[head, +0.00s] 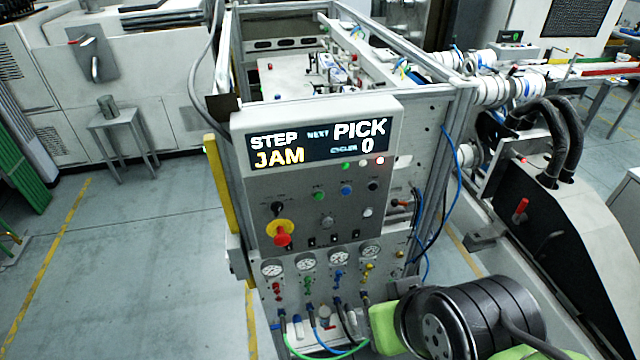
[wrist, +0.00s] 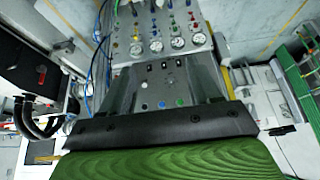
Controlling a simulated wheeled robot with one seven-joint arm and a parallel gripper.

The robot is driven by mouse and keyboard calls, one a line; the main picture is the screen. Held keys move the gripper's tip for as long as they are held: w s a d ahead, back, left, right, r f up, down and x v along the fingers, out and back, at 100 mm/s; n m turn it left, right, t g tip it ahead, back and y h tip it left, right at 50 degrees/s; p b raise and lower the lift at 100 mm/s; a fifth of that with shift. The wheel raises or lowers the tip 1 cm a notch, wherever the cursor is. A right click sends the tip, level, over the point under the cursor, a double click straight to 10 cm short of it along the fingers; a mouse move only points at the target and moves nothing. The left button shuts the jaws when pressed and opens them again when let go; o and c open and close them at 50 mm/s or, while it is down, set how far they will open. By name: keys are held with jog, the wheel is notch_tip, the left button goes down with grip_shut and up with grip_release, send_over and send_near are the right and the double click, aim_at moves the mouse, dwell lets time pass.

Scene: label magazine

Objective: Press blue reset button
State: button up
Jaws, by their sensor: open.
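The blue reset button (head: 346,190) is a small round button on the grey control panel (head: 300,225), between a green button (head: 319,195) and a black one (head: 373,186). In the wrist view, which shows the panel upside down, the blue button (wrist: 162,104) appears between my fingers, just above the dark gripper bar. My gripper (wrist: 163,66) is open and empty, with its two grey fingers spread and pointing toward the panel. It appears apart from the button. In the head view my arm is at the lower right and the fingers cannot be made out.
The display (head: 318,145) reads STEP JAM, NEXT PICK, CYCLES 0. A red emergency knob (head: 281,236) on a yellow base protrudes at the panel's lower left. Gauges (head: 338,258) and hoses sit below. A black machine (head: 560,215) with thick hoses stands right. Floor at left is clear.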

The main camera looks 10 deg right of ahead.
jog(key=shift+w+a, duration=0.15)
jog(key=shift+a, duration=0.95)
jog(key=shift+c, duration=1)
jog(key=shift+a, duration=0.1)
jog(key=shift+c, duration=1.2)
jog(key=shift+d, duration=0.65)
jog(key=c, duration=0.5)
grip_shut()
jog(key=shift+a, duration=0.25)
